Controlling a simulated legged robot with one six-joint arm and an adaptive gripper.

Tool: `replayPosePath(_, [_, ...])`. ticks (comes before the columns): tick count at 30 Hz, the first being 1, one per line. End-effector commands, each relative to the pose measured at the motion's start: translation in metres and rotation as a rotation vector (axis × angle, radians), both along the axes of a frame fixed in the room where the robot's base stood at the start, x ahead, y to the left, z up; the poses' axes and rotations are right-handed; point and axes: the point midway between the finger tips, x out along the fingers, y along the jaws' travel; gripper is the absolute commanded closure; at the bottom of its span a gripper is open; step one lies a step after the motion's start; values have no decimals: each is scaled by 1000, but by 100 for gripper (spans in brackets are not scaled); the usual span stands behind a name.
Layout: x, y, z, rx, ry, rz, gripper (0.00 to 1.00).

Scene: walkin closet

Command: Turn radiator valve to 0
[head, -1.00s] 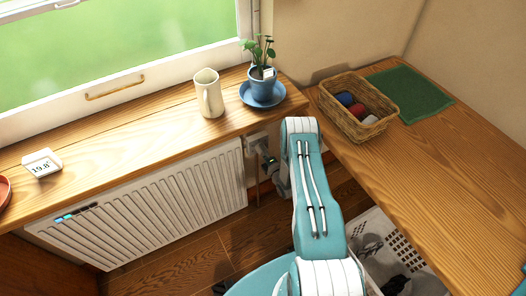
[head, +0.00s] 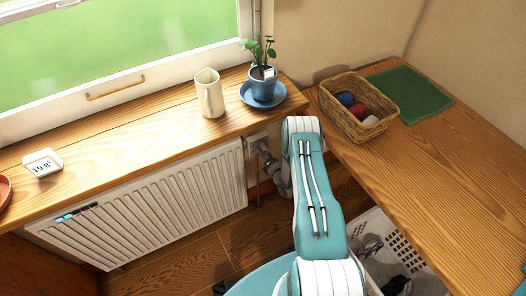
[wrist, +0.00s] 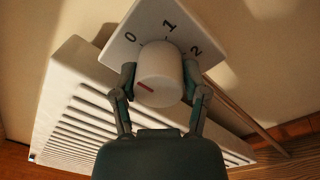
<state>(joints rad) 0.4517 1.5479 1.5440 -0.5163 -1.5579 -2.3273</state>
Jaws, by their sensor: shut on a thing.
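The radiator valve is a white round knob (wrist: 160,72) on a white plate (wrist: 150,22) marked 0, 1 and 2, seen in the wrist view. A short red mark (wrist: 145,87) sits left of centre on the knob's face and points to the left, on the 0 side. My gripper (wrist: 160,80) is shut on the knob, one finger on each side. In the head view, my gripper (head: 267,159) is at the plate by the radiator's right end; the knob itself is hard to make out there.
The white radiator (head: 150,205) hangs under the wooden sill (head: 150,125). A wicker basket (head: 345,118) sits on the counter to the right.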

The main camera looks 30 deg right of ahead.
Motion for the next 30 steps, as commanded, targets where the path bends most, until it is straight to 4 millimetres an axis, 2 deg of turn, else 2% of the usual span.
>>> replayPosePath(1, [-4,3,-7,-4,19,4,90])
replayPosePath(15, [-5,3,-7,-17,19,2,90])
replayPosePath(16, [-5,2,-7,-17,20,1,38])
replayPosePath(18, [-4,2,-7,-17,19,1,8])
replayPosePath(30, [-3,0,-2,-20,7,-1,8])
